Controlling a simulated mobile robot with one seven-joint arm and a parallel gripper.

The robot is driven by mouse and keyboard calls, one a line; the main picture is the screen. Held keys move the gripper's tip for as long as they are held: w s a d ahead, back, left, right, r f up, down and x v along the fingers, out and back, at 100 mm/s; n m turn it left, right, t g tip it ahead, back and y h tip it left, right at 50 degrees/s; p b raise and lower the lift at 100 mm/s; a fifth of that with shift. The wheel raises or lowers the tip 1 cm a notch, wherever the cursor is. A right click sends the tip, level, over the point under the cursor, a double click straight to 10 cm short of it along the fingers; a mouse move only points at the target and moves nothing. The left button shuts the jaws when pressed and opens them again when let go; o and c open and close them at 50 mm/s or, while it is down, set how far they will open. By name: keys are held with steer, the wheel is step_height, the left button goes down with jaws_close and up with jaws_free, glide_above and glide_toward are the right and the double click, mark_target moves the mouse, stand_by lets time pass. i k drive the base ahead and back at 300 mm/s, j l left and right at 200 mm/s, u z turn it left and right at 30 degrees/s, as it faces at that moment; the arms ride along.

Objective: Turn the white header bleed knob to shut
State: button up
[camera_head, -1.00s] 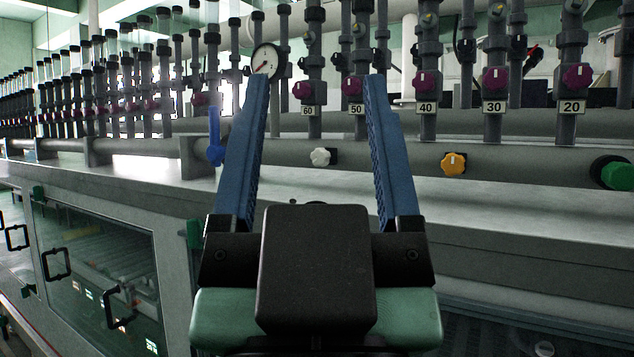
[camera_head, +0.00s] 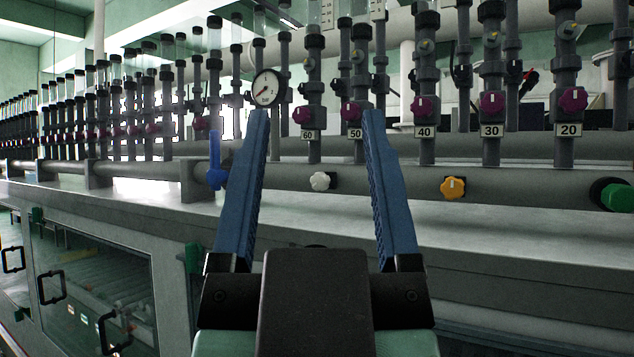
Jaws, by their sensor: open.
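The white header bleed knob (camera_head: 320,181) is a small lobed knob on a short black stem. It sits on the front of the grey horizontal header pipe (camera_head: 380,184), below the 60 label. My gripper (camera_head: 315,116) is open and empty, with its two blue fingers pointing up and forward. The knob's pointer mark is too small to read.
A blue lever (camera_head: 215,165) stands left of my fingers on the pipe, below a round gauge (camera_head: 267,88). An orange knob (camera_head: 453,187) and a green knob (camera_head: 614,195) sit farther right. Purple valve knobs (camera_head: 424,105) line the upright tubes above. A grey ledge (camera_head: 500,235) runs below the pipe.

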mark_target(320, 181)
steer(key=i+j+z, duration=0.4)
steer(key=i+j, duration=0.3)
